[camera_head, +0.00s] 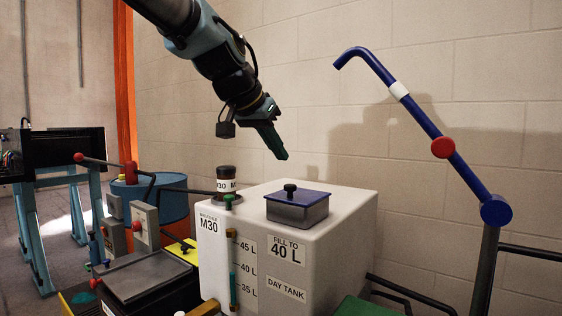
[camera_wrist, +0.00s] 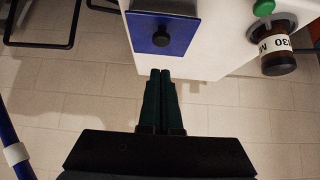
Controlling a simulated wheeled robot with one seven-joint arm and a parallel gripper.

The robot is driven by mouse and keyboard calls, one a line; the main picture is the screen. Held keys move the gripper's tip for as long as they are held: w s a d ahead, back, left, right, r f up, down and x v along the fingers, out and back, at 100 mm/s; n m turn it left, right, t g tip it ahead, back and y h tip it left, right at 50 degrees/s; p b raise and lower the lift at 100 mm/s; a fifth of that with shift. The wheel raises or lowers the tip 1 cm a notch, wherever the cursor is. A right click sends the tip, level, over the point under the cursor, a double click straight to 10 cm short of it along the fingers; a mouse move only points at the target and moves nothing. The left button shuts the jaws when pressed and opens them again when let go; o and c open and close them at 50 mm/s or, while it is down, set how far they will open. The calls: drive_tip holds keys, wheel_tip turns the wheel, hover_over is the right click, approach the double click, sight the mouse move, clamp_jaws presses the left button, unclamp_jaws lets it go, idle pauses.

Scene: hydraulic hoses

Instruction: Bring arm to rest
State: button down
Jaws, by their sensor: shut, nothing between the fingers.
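My gripper (camera_head: 283,156) hangs from my arm in the upper middle of the head view, in the air above the white day tank (camera_head: 335,240). Its dark green fingers are shut together with nothing between them. In the wrist view my gripper (camera_wrist: 161,72) points toward the tank's edge, near the blue lid (camera_wrist: 165,32) with a black knob. The lid (camera_head: 298,200) sits flat on a grey box on the tank top and is apart from the fingers. A brown bottle labelled M30 (camera_head: 228,180) stands neck-down at the tank's left back corner.
A blue jointed pipe arm (camera_head: 420,118) with a red knob rises at the right. A blue drum (camera_head: 150,200) stands left of the tank, with a dark bench (camera_head: 60,150) on blue legs farther left. A brick wall is behind. The air around the gripper is clear.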

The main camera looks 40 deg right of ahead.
drive_tip(key=b+v, duration=0.1)
drive_tip(key=v, duration=0.6)
drive_tip(key=shift+s+a+b, duration=0.2)
drive_tip(key=shift+a+b, duration=0.1)
drive_tip(key=shift+a, duration=0.2)
drive_tip(key=w+a+f+n+t+y, duration=0.1)
drive_tip(key=w+a+f+n+y, duration=0.1)
drive_tip(key=w+a+f+n, duration=0.55)
drive_tip(key=w+a+f+m+t+y, duration=0.1)
drive_tip(key=w+a+f+y, duration=0.3)
drive_tip(key=a+f, duration=0.7)
drive_tip(key=s+a+f+n+g+y, duration=0.1)
drive_tip(key=s+a+f+n, duration=0.1)
drive_tip(key=a+f, duration=0.7)
drive_tip(key=s+a+f+n+g+y, duration=0.1)
drive_tip(key=s+a+f+n, duration=0.2)
drive_tip(key=a+f, duration=0.6)
drive_tip(key=a+n, duration=0.2)
drive_tip(key=a, duration=0.1)
drive_tip(key=shift+a+f, duration=0.2)
